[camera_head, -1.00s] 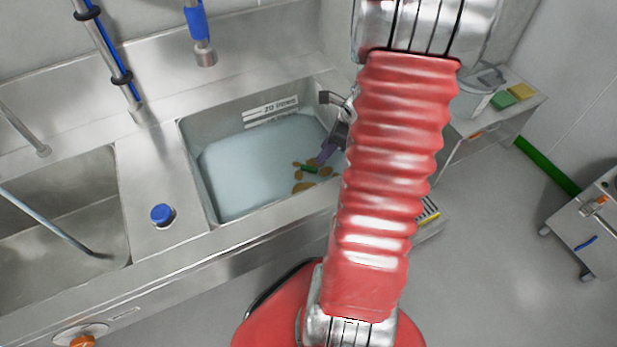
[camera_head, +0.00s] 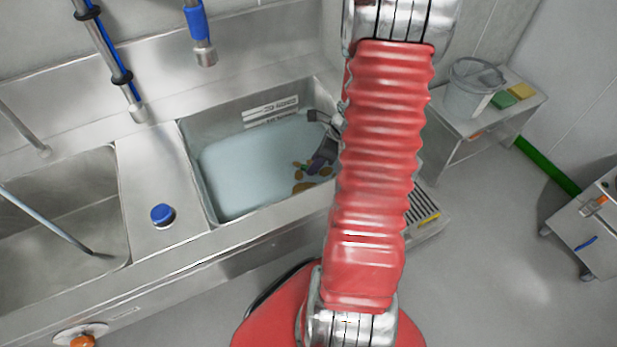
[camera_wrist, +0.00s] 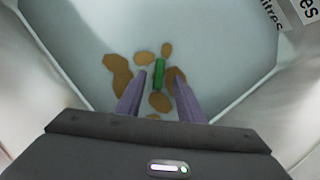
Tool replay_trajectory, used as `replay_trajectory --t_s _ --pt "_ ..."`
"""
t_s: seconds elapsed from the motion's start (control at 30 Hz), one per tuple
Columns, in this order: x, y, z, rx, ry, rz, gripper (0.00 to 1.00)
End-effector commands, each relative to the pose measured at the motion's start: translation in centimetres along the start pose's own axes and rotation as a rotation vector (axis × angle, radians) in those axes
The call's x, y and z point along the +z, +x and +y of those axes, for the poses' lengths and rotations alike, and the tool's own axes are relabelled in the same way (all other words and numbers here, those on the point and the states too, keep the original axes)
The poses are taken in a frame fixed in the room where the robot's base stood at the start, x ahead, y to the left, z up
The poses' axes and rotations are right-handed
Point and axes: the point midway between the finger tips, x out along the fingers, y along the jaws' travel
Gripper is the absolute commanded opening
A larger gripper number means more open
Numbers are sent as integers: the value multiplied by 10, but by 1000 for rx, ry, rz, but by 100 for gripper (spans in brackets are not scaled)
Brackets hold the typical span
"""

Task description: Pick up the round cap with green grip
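In the wrist view a green grip (camera_wrist: 159,73) stands out between the purple fingertips of my gripper (camera_wrist: 160,82). The fingers are apart, one on each side of the grip, and I see clear space beside it. No round cap body can be made out; brown-orange patches (camera_wrist: 118,75) lie around the grip. In the head view my gripper (camera_head: 314,168) reaches down into the right-hand sink basin (camera_head: 212,205), over the same patches, with a bit of green (camera_head: 309,164) by its tips. My arm hides the basin's right side.
The basin holds pale bluish water (camera_head: 240,170), with steep metal walls close around my gripper. A blue knob (camera_head: 162,214) stands on the divider. A side table at right carries a clear bucket (camera_head: 470,92), a green sponge (camera_head: 502,100) and a yellow sponge (camera_head: 521,90).

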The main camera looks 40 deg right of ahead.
Motion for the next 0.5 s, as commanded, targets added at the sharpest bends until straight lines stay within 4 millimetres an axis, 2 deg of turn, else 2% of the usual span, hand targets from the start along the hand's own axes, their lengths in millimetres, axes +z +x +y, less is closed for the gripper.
replay_trajectory --t_s 0.3,0.5 --pt "2 36 3 3 1 1 34" --pt "2 48 2 2 1 1 34"
